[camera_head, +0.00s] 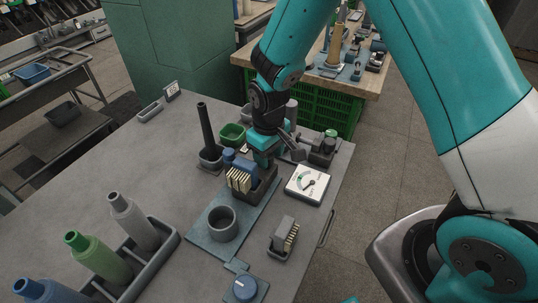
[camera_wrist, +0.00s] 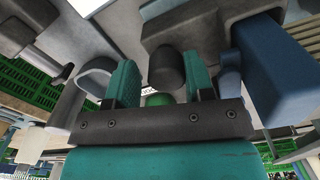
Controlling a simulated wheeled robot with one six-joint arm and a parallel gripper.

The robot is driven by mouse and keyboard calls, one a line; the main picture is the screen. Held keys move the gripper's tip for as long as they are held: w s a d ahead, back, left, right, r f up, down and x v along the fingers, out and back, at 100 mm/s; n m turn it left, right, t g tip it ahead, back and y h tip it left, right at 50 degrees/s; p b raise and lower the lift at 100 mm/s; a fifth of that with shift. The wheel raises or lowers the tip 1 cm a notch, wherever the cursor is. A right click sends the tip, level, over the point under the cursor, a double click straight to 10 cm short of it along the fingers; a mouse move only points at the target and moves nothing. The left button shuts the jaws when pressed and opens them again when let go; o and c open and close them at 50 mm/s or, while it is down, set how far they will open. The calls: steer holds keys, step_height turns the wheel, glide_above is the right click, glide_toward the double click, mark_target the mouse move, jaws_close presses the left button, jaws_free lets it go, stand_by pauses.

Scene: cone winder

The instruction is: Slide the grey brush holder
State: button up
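A grey brush block with pale bristles (camera_head: 287,232) sits in a small dark grey holder (camera_head: 279,253) near the table's right edge. My gripper (camera_head: 266,163) points down farther back, behind a dark tray (camera_head: 262,188) of cream cards with a blue block (camera_head: 243,165), apart from the grey brush. In the wrist view, my gripper's two teal fingers (camera_wrist: 160,80) are spread. A dark grey rounded post (camera_wrist: 166,66) shows between them; I cannot tell whether it is touched. The blue block (camera_wrist: 272,70) is right of the fingers. The fingertips are mostly hidden in the head view.
A grey cup (camera_head: 222,223) stands on a blue-grey mat (camera_head: 203,243). A white gauge (camera_head: 306,183), a dark upright cone (camera_head: 204,130), a green bowl (camera_head: 233,135) and a blue knob (camera_head: 245,288) are nearby. A bottle rack (camera_head: 168,243) fills the left front. The table's left middle is clear.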

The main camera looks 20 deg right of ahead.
step_height(320, 180, up, 18)
steer(key=shift+f, duration=0.25)
stand_by(0.4)
stand_by(0.3)
steer(key=s+a+r+n+y, duration=0.1)
steer(key=s+r+y, duration=0.1)
steer(key=s, duration=0.8)
steer(key=s+a+r+n+y, duration=0.1)
steer(key=s+r, duration=0.4)
steer(key=s, duration=0.6)
steer(key=shift+s+a+y+p, duration=0.3)
steer(key=shift+a+y, duration=0.3)
steer(key=shift+a, duration=0.2)
steer(key=shift+f, duration=0.1)
